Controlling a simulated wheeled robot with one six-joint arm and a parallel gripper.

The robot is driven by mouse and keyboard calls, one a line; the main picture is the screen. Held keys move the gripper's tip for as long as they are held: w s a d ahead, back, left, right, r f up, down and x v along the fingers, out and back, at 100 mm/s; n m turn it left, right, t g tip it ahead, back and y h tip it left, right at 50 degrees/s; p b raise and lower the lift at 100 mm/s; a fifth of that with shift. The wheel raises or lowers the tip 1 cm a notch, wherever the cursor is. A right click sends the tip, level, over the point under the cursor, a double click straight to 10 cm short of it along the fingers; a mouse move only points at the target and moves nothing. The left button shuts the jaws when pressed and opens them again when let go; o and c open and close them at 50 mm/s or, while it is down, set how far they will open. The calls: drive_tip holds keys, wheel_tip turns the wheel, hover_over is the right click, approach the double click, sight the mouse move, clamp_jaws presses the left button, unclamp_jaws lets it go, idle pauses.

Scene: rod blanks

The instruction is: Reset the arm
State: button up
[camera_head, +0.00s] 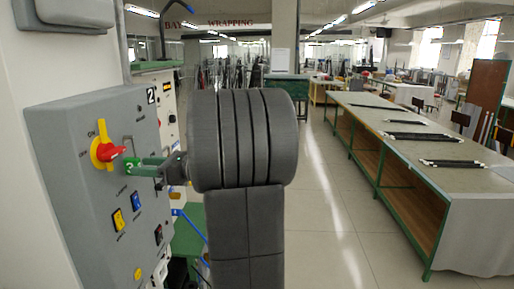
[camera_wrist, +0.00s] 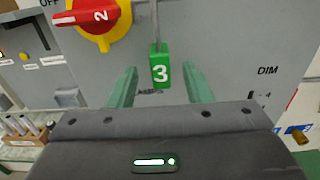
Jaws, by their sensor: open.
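My gripper (camera_head: 150,166) is in front of a grey control panel (camera_head: 75,130) at the left of the head view. Its green fingers are spread apart in the wrist view (camera_wrist: 160,78). A green tag marked 3 (camera_wrist: 160,66) hangs from a thin grey shank between the fingers, with gaps on both sides. The tag appears apart from both fingers.
The panel also carries a yellow button (camera_head: 118,219) and a blue one (camera_head: 137,200). A long workbench (camera_head: 385,125) with dark rod bundles stands at the right. The floor aisle (camera_head: 325,220) between is clear. Small tubes (camera_wrist: 18,125) stand at the wrist view's left.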

sight(137, 158)
drive_tip(key=a, duration=0.3)
drive_tip(key=shift+a+r+p, duration=0.1)
drive_tip(key=shift+a+p, duration=0.1)
drive_tip(key=shift+p, duration=0.2)
drive_tip(key=shift+w+r+p, duration=0.15)
drive_tip(key=shift+r+p, duration=0.4)
drive_tip(key=shift+r, duration=0.35)
drive_tip(key=s+d+b, duration=0.1)
drive_tip(key=d, duration=1.3)
drive_tip(key=shift+d, duration=0.15)
drive_tip(key=shift+s, duration=0.1)
drive_tip(key=shift+f, duration=0.1)
